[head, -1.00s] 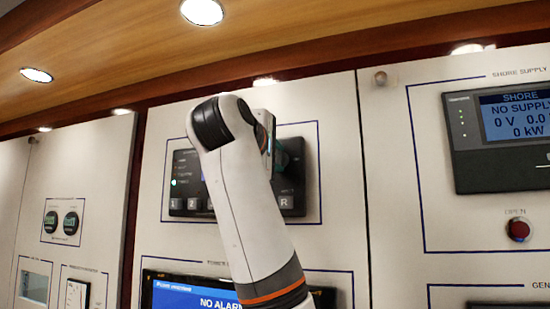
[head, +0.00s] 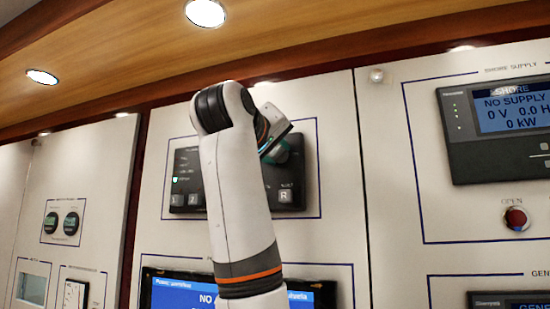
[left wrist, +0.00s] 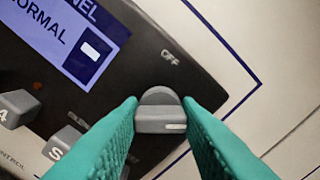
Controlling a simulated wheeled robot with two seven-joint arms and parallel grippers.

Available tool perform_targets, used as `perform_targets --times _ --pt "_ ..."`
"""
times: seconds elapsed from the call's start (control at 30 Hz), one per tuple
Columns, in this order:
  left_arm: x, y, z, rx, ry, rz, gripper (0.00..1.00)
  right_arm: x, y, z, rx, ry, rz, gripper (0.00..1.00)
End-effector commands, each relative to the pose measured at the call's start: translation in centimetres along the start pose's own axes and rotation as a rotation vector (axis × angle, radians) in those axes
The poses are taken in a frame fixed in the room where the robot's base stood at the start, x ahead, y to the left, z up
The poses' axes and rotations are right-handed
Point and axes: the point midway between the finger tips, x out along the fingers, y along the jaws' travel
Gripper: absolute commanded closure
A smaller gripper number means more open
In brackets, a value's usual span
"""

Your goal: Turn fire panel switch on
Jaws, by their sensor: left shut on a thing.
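The fire panel (head: 184,180) is a dark box with a column of small indicators and grey buttons, partly hidden behind my left arm in the head view. In the left wrist view its dark face (left wrist: 150,45) shows a blue screen reading "NORMAL" and an "OFF" label. The grey switch knob (left wrist: 160,124) sits below that label, with a white mark at its right side. My left gripper (left wrist: 160,116) has its green fingers on both sides of the knob, shut on it. In the head view the left gripper (head: 280,152) is at the panel's right part and hides the knob.
Below the panel is a blue display (head: 175,295), partly covered by my arm. To the right are the shore supply display (head: 510,110) and a red button (head: 515,217). Round gauges (head: 61,223) are at left. A wooden ceiling edge runs above.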

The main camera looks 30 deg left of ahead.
Motion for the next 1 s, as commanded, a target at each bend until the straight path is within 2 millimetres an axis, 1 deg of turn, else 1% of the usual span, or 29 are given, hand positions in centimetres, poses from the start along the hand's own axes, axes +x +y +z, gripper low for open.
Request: perform_targets --times 0.03,0.4,0.6,0.8,1.0 --pt "0.2 0.4 -0.5 0.047 0.011 0.009 0.93 0.5 0.0 -0.1 0.0 0.0 0.0 0.64" --pt "0.2 0.4 -0.5 0.391 0.012 0.007 0.93 1.7 0.1 -0.2 0.0 0.001 0.001 0.64" --pt "0.2 0.3 -0.4 0.547 0.013 0.006 0.93 2.1 0.1 -0.2 0.0 0.001 0.0 0.64" --pt "0.2 0.3 -0.4 0.657 0.013 0.005 0.93 2.3 0.1 -0.2 0.0 0.001 0.0 0.64" --pt "0.2 0.2 -0.4 0.72 0.014 0.003 0.93 2.4 0.1 -0.3 0.0 0.001 0.0 0.64"
